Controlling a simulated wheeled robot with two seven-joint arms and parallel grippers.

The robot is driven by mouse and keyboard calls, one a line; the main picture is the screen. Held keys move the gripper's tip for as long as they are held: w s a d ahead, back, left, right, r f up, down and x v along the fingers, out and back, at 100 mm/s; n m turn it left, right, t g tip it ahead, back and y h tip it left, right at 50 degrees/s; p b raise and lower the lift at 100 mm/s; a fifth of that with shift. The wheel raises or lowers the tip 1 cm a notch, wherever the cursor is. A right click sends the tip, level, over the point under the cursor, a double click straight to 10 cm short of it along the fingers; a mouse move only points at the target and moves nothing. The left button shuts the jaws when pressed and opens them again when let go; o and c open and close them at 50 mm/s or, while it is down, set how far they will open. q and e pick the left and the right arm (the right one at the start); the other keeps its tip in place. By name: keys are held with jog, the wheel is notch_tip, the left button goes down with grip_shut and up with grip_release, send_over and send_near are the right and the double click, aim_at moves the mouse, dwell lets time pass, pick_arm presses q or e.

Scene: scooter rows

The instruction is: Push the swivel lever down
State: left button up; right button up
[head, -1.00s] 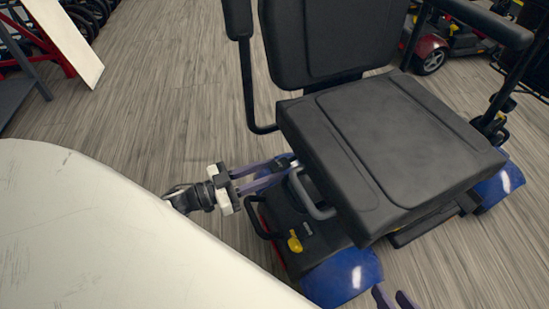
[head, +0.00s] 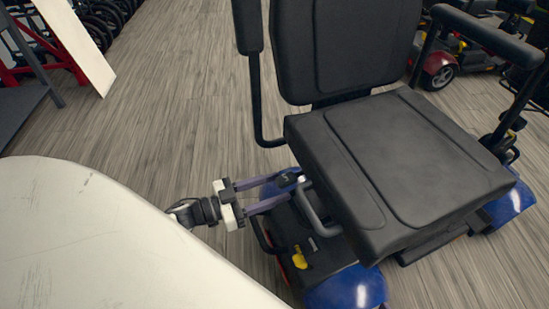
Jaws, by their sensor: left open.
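The blue scooter's black seat (head: 385,165) fills the right middle of the head view. A small dark lever-like part (head: 288,179) shows beside the seat's left edge, which I take for the swivel lever. My left gripper (head: 284,186) comes in from the left with its two purple fingers apart. The fingertips are at this dark part, one on its far side and one on its near side. I cannot tell whether they touch it. A grey looped handle (head: 312,207) stands just right of the fingertips. My right gripper is not in view.
A yellow lever (head: 299,257) sits on the scooter's dark rear deck, above the blue shell (head: 345,290). The armrest (head: 254,90) and backrest (head: 345,45) rise behind. A red scooter (head: 438,65) stands at the back right.

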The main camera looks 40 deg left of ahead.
pick_arm(q)
jog(key=p+v, duration=0.2)
jog(key=v, duration=0.8)
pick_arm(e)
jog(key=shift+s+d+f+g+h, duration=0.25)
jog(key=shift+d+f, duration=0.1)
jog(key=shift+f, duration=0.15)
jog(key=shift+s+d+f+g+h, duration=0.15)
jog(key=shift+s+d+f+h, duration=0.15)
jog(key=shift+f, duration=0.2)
pick_arm(q)
jog(key=shift+w+f, duration=0.1)
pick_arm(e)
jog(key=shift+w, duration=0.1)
